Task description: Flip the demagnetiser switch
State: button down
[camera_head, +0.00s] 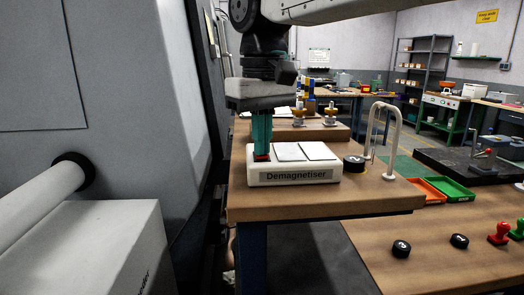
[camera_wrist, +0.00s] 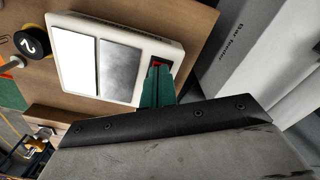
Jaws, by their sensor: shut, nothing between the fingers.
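The demagnetiser (camera_head: 296,177) is a white box with a dark name label on its front, standing on a wooden bench. Two flat plates, one white and one grey in the wrist view, lie on its top. Its red switch (camera_head: 261,157) is at the left end of the top; it also shows in the wrist view (camera_wrist: 158,64), partly hidden by my fingers. My gripper (camera_head: 261,150) has green fingers, shut and empty, pointing down with the tips right at the switch. I cannot tell whether the tips touch it. My gripper also shows in the wrist view (camera_wrist: 156,76).
A black round weight (camera_head: 354,162) and a white arched stand (camera_head: 385,140) are right of the demagnetiser. A wooden block with brass-coloured pieces (camera_head: 299,117) is behind it. A large grey machine (camera_head: 150,80) stands close on the left. Orange and green trays (camera_head: 455,190) lie further right.

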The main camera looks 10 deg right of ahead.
jog(key=shift+r, duration=3.45)
jog(key=shift+s, duration=0.1)
